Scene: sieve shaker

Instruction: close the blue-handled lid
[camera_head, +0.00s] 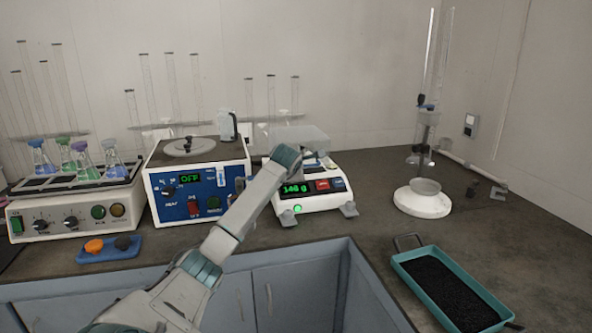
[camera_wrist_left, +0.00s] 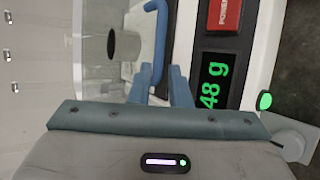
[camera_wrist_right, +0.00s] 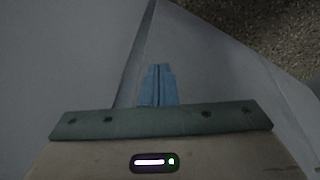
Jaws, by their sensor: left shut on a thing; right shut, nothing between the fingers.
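The balance (camera_head: 318,199) stands on the counter right of centre, with a lit green display reading about 148 g. A clear lid (camera_head: 303,135) shows above it; I cannot tell its exact angle. In the left wrist view the lid's blue handle (camera_wrist_left: 160,35) runs down to my left gripper (camera_wrist_left: 165,72), whose fingers are shut on it. In the head view my left arm reaches up to the balance and hides part of it. My right gripper (camera_wrist_right: 158,68) is shut and empty; it shows only in the right wrist view.
A blue heating unit (camera_head: 200,190) with an OFF display is left of the balance. A flask shaker (camera_head: 72,210) stands farther left. A teal tray (camera_head: 405,262) of black grains lies at front right, and a white-based stand (camera_head: 422,204) is behind it.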

